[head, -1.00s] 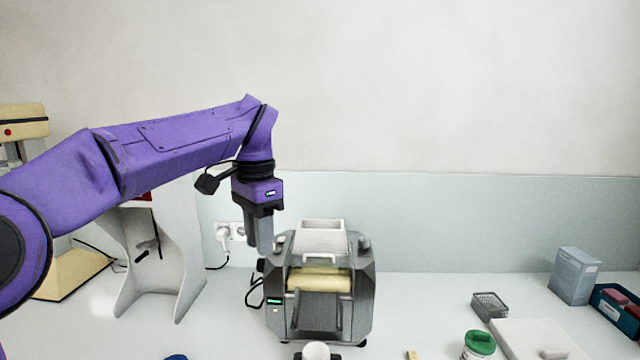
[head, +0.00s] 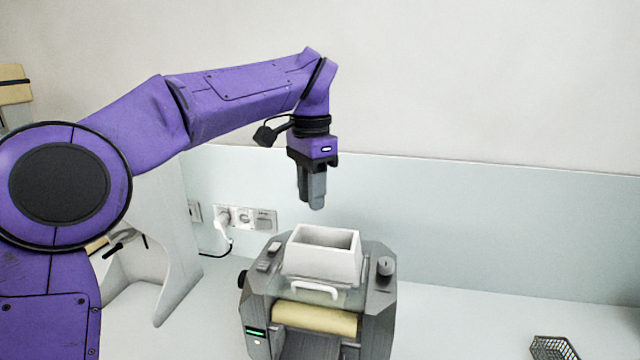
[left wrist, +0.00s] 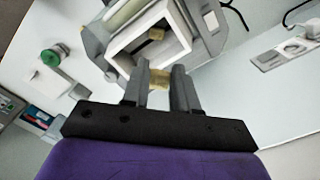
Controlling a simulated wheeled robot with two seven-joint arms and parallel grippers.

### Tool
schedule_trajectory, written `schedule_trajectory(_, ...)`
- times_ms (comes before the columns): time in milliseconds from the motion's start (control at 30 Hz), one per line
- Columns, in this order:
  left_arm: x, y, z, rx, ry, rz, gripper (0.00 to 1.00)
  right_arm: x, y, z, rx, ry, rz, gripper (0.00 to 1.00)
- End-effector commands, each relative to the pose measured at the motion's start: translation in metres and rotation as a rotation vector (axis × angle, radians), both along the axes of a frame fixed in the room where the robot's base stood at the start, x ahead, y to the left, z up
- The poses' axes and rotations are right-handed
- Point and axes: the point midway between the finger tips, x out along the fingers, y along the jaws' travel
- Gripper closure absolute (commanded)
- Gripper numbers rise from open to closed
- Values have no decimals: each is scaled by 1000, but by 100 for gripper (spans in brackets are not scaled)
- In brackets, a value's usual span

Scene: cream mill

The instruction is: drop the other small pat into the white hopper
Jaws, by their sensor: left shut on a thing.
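The white hopper (head: 345,266) sits open-topped on the grey mill (head: 377,310). My left gripper (head: 314,205) points down above the hopper's back part, apart from its rim. In the left wrist view, the left gripper (left wrist: 160,85) is shut on a small yellowish pat (left wrist: 159,78), held between the fingertips near the hopper's opening (left wrist: 124,62). The fingers hide this pat in the head view. Another small pat (left wrist: 155,34) shows inside the hopper in the left wrist view. My right gripper is not in view.
A cream roller (head: 315,318) lies across the mill's front below the hopper. Wall sockets with a plug (head: 245,217) are behind at left. A wire basket (head: 553,348) stands at lower right. A green-lidded jar (left wrist: 51,57) shows in the left wrist view.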

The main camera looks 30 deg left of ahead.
Motion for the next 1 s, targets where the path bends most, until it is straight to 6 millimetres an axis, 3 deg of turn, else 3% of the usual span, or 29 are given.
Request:
schedule_trajectory(167, 0, 0, -13, 1, 1, 0, 100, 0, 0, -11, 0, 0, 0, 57)
schedule_trajectory(500, 0, 0, -58, 1, -1, 1, 100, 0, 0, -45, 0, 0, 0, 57)
schedule_trajectory(800, 0, 0, -60, 1, -1, 1, 100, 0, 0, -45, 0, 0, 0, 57)
schedule_trajectory(833, 0, 0, -60, 0, 0, 1, 62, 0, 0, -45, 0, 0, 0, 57)
schedule_trajectory(900, 0, 0, -60, 0, 0, 1, 42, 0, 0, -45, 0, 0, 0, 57)
schedule_trajectory(1000, 0, 0, -60, 0, 0, 1, 42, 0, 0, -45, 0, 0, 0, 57)
